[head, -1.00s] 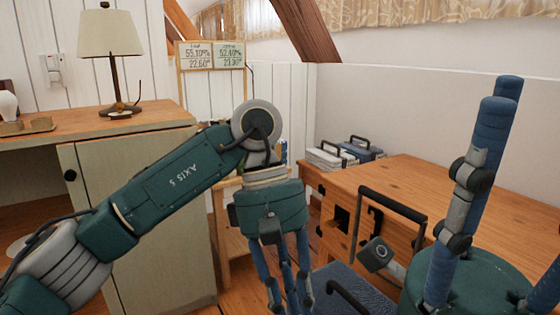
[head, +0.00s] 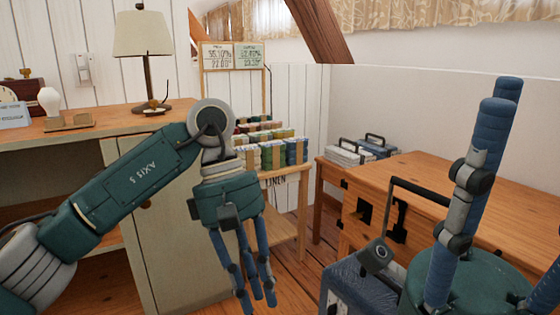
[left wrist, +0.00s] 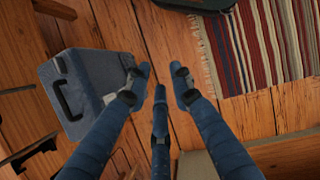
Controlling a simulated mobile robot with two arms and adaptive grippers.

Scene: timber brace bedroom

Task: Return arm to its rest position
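My left gripper (head: 255,298) hangs fingers down in the head view, in front of the cabinet and above the wooden floor. Its blue fingers stand apart with nothing between them. In the left wrist view its fingertips (left wrist: 160,75) also show a gap, with floor behind. My left arm (head: 140,185) bends down at the elbow to it. My right gripper (head: 520,190) is close at the right edge, with two blue fingers pointing up and a third partly cut off. The visible space between these fingers is empty.
A cabinet (head: 185,240) with a lamp (head: 145,45) stands at left. A shelf (head: 290,205) with stacked linen is behind my left gripper. A blue case (head: 350,285) with a raised handle stands by the wooden desk (head: 500,200). A striped rug (left wrist: 265,45) lies on the floor.

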